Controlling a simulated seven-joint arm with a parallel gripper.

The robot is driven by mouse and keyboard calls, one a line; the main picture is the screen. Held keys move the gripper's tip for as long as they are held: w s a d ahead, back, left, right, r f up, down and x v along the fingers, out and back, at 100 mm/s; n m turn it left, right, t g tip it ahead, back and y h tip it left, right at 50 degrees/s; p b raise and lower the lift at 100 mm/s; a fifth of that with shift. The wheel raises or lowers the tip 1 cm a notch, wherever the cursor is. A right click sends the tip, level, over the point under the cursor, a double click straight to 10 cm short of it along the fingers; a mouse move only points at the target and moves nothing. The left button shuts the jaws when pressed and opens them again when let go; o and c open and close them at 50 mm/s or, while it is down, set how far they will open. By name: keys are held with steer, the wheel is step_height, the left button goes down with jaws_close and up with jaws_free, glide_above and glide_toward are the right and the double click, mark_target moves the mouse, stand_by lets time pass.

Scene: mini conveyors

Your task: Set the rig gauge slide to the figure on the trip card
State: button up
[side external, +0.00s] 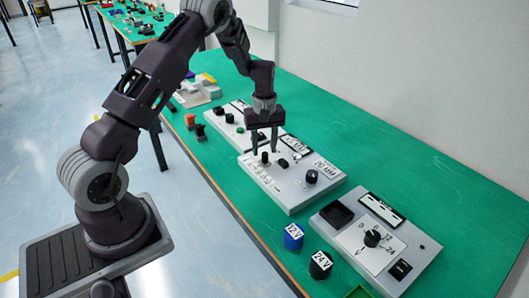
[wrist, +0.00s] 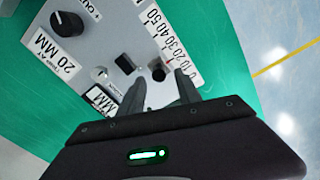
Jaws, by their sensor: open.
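The rig is a light grey panel (side external: 290,191) in the middle of the bench. Its trip card (wrist: 50,55) reads "TRIP AT 20 MM"; the card also shows at the panel's back right in the side view (side external: 325,168). The gauge scale (wrist: 164,38) runs from 0 to 50. The slide's black knob (wrist: 158,73) stands beside its low end, near 0 to 10; the exact reading is unclear. My gripper (wrist: 160,80) is open, pointing down, with its fingertips on either side of the knob. In the side view my gripper (side external: 264,150) is just above the panel.
The panel also carries a round black dial (side external: 311,176), a smaller black knob (wrist: 125,63) and a grey toggle (wrist: 99,74). A second panel (side external: 376,240) with a dial stands front right. Blue 12 V (side external: 293,237) and dark 24 V (side external: 320,264) blocks stand near the front edge. Another panel stands behind.

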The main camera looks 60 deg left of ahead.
mark_target(265, 152)
step_height(265, 152, up, 4)
steer(key=shift+r, duration=0.25)
steer(key=shift+d+r, duration=0.1)
steer(key=shift+r, duration=0.15)
steer(key=s+d+r+m+t, duration=0.1)
steer(key=s+d+r+m, duration=0.1)
steer(key=s+d+r, duration=0.3)
steer(key=s+d+r+m+t, duration=0.1)
steer(key=d+r+m, duration=0.15)
steer(key=r, duration=0.45)
steer(key=s+d+r+m+t, duration=0.1)
steer(key=s+d+r, duration=0.25)
steer(key=r, duration=0.25)
steer(key=s+d+r+m+t, duration=0.1)
steer(key=s+d+m, duration=0.3)
steer(key=s, duration=0.5)
steer(key=s+d+r+m+t, duration=0.1)
steer(key=s+d+m, duration=0.3)
steer(key=s, duration=0.6)
steer(key=shift+r+t, duration=0.3)
steer(key=shift+r, duration=0.15)
